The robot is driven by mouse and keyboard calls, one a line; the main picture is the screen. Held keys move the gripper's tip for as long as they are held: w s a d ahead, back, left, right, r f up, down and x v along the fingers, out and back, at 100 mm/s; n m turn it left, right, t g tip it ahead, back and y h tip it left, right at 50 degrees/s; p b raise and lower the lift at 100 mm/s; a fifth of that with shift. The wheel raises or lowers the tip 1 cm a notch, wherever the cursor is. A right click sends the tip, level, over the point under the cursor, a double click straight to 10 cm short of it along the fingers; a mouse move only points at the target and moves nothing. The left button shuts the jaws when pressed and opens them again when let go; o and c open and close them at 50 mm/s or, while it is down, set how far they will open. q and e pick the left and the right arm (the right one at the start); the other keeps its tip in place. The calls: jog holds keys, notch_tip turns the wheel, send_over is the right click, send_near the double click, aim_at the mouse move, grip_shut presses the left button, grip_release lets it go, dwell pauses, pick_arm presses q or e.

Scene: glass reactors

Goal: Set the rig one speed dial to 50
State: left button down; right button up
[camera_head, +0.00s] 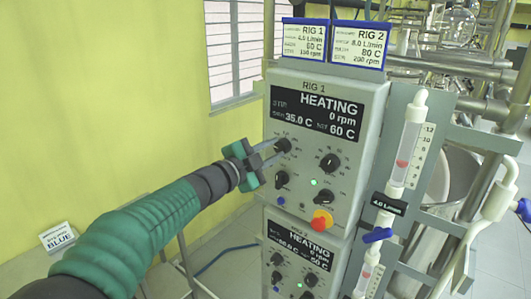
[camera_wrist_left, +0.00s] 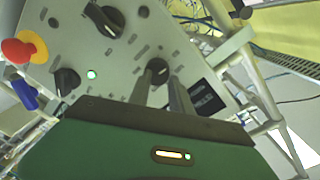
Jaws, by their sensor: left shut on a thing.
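My left gripper (camera_head: 277,148) is shut on the upper left black dial (camera_head: 284,145). In the left wrist view, its two fingers reach up to the same dial (camera_wrist_left: 158,71). The number the dial points to is too small to read. Other black knobs sit on the panel, including the upper right knob (camera_head: 330,162) and the lower left knob (camera_head: 281,179). My right gripper is not in view.
A red and yellow stop button (camera_head: 322,220) sits low on the panel. A second RIG control box (camera_head: 333,250) is below. Two cards, RIG 1 (camera_head: 304,41) and RIG 2 (camera_head: 357,46), stand on top. A flow meter tube (camera_head: 408,140) and glassware pipes crowd the right.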

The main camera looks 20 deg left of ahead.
pick_arm(q)
jog(key=shift+d, duration=0.3)
